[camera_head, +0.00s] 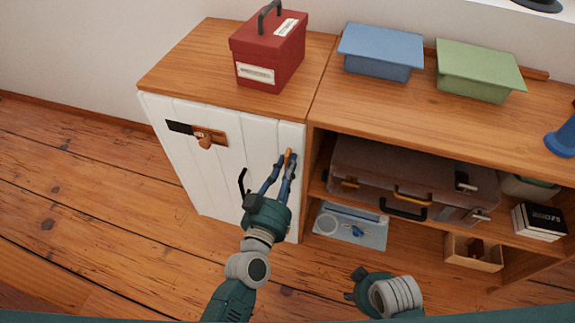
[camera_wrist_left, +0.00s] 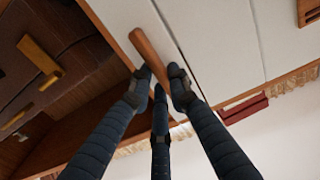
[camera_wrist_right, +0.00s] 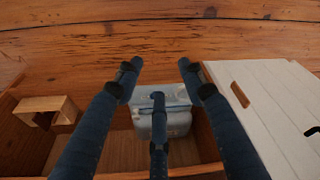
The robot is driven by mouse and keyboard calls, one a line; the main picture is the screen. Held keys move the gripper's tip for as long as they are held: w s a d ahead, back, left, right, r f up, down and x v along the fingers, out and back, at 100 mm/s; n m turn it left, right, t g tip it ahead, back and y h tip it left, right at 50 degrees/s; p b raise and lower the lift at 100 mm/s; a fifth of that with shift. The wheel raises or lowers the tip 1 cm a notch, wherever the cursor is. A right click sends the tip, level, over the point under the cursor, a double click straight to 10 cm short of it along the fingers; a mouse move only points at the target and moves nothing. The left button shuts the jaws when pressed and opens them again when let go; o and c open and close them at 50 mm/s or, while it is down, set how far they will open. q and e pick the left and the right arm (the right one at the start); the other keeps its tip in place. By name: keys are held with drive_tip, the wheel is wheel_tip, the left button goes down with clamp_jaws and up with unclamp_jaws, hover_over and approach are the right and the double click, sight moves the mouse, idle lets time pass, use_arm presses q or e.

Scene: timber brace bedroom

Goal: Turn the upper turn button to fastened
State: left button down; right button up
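The upper turn button (camera_head: 288,157) is a small wooden bar near the right edge of the white door (camera_head: 225,165). It stands roughly upright in the head view, and in the left wrist view (camera_wrist_left: 149,46) it lies nearly along the door's edge. My left gripper (camera_head: 281,166) is at the button, its fingertips close together on both sides of the bar's near end; exact contact is hard to see. A second wooden bar (camera_wrist_right: 240,94) shows on the door in the right wrist view. My right gripper (camera_wrist_right: 159,68) is open and empty, away from the door.
A red box (camera_head: 268,55) stands on the cabinet top. Blue (camera_head: 380,50) and green (camera_head: 478,70) boxes stand further right.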

idle(0.3)
use_arm(q)
drive_tip(key=n+p, duration=0.1)
drive_tip(key=n, duration=0.3)
drive_tip(key=n+p, duration=0.1)
drive_tip(key=n, duration=0.1)
drive_tip(key=shift+w+a+r+p, duration=0.1)
drive_tip(key=shift+w+a+p, duration=0.05)
drive_tip(key=shift+a+p, duration=0.2)
drive_tip(key=n, duration=0.8)
drive_tip(key=a+f+n+b, duration=0.1)
drive_tip(key=n, duration=0.3)
drive_tip(key=shift+w+a, duration=0.1)
drive_tip(key=shift+w, duration=0.1)
use_arm(e)
drive_tip(key=f, duration=0.2)
drive_tip(key=s+f, duration=0.1)
drive_tip(key=f, duration=0.2)
drive_tip(key=shift+s+f, duration=0.15)
drive_tip(key=shift+f, duration=0.2)
use_arm(q)
drive_tip(key=shift+f, duration=0.1)
